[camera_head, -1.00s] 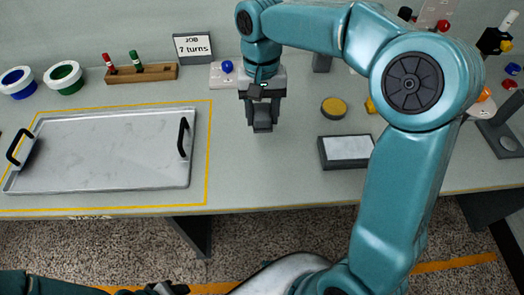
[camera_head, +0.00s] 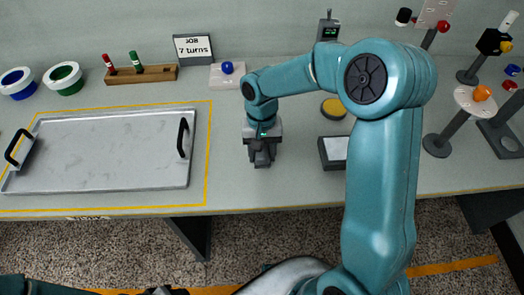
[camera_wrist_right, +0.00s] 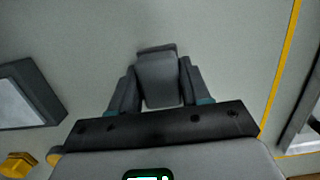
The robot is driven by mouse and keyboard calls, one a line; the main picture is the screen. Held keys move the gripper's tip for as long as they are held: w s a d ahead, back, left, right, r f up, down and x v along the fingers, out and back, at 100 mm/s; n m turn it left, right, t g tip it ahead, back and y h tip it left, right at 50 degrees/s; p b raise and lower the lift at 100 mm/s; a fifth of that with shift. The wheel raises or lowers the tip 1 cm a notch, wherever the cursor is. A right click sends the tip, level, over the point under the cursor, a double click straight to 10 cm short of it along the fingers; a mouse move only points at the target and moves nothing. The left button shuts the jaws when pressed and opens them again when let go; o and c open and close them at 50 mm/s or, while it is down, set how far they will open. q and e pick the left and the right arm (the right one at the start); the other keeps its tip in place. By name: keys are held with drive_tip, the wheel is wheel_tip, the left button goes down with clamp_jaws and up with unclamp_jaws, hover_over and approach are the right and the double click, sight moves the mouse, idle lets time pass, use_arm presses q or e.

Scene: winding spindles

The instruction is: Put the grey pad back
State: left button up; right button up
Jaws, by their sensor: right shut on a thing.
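My right gripper (camera_head: 262,152) hangs over the bench between the metal tray and the dark shallow box. In the right wrist view its fingers (camera_wrist_right: 160,95) are shut on the grey pad (camera_wrist_right: 159,77), a small block gripped from both sides. In the head view the pad (camera_head: 263,160) is a small dark shape at the fingertips, partly hidden by the gripper. I cannot tell whether it touches the bench. Part of my left gripper (camera_head: 165,290) shows at the bottom edge; its jaws are unclear.
The metal tray (camera_head: 100,187) with black handles lies inside a yellow outline at left. The dark box (camera_head: 330,165) with a pale inside is right of the gripper, partly behind my arm. A yellow disc (camera_head: 334,108) and blue-knobbed plate (camera_head: 217,77) lie behind. Bench around the gripper is clear.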

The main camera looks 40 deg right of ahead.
drive_tip(key=shift+s, duration=0.1)
drive_tip(key=shift+f, duration=0.15)
drive_tip(key=o, duration=1.1)
drive_tip(key=shift+r, duration=0.4)
wheel_tip(320, 180, up, 12)
drive_tip(key=w+d, duration=0.1)
drive_tip(key=shift+w+f+p, duration=0.2)
drive_tip(key=shift+w+p, duration=0.1)
drive_tip(key=shift+p, duration=0.15)
